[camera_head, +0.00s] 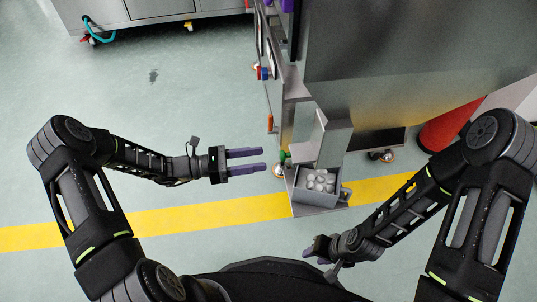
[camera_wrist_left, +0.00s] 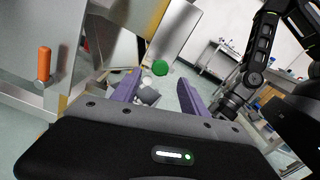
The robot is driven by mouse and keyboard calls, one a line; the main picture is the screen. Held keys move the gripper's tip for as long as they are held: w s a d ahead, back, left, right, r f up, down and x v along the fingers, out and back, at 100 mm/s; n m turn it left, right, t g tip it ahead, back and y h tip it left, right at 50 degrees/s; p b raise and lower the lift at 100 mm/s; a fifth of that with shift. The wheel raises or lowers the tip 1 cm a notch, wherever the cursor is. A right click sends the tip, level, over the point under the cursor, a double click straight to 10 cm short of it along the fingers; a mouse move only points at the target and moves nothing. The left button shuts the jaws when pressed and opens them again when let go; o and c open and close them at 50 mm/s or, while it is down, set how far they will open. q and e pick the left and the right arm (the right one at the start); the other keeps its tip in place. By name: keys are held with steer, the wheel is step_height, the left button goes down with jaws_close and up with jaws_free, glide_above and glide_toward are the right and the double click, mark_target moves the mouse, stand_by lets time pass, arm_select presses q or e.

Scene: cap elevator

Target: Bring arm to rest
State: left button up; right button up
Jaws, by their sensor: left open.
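My left arm reaches in from the left in the head view, and its gripper (camera_head: 265,161) is open and empty, its two purple fingers pointing right over the floor. In the left wrist view the same gripper (camera_wrist_left: 160,92) shows its fingers spread with nothing held between them. My right arm comes in from the right and is bent inward. Its gripper (camera_head: 312,247) is low near the bottom middle, seen from above, and its finger opening cannot be made out.
A steel machine (camera_head: 390,60) stands at upper right, with a grey bin (camera_head: 318,196) of white caps at its base. A green button (camera_wrist_left: 160,68) and an orange handle (camera_wrist_left: 44,64) show in the wrist view. A red cylinder (camera_head: 447,128) stands at right. Floor at left is clear.

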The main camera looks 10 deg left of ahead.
arm_select(q)
steer(key=shift+s+a, duration=0.25)
steer(key=shift+a, duration=0.45)
steer(key=shift+f, duration=0.1)
